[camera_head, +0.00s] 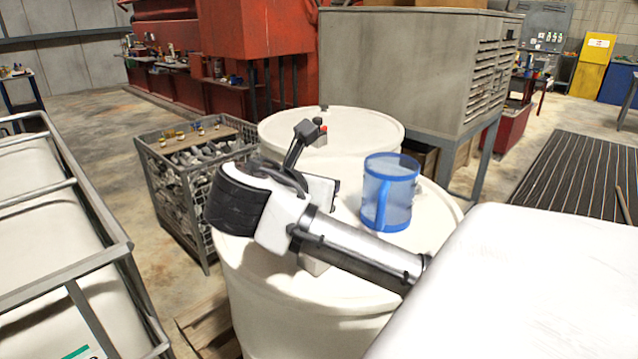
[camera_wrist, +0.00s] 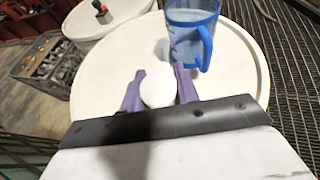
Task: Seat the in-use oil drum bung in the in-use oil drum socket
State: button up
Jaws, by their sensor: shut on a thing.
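In the wrist view, my gripper (camera_wrist: 158,92) has its two purple fingers closed on either side of a round white piece (camera_wrist: 157,90), which I take to be the oil drum bung. The piece is over the pale lid of the near drum (camera_wrist: 105,95). Whether it touches the lid or sits in a socket cannot be told. No socket shows. In the head view, the near white drum (camera_head: 290,320) stands under my arm, and my wrist hides the fingers and bung.
A translucent blue jug (camera_head: 389,192) stands on the near drum, close right of my fingers in the wrist view (camera_wrist: 192,35). A second white drum (camera_head: 365,125) stands behind, with a small black-and-red fitting (camera_head: 322,130) on it. A wire crate (camera_head: 190,190) stands left.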

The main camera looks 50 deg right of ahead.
jog(key=shift+f+b, duration=3.25)
jog(key=shift+f, duration=0.9)
jog(key=o, duration=1.1)
jog(key=b+v, duration=0.1)
jog(key=v, duration=1.3)
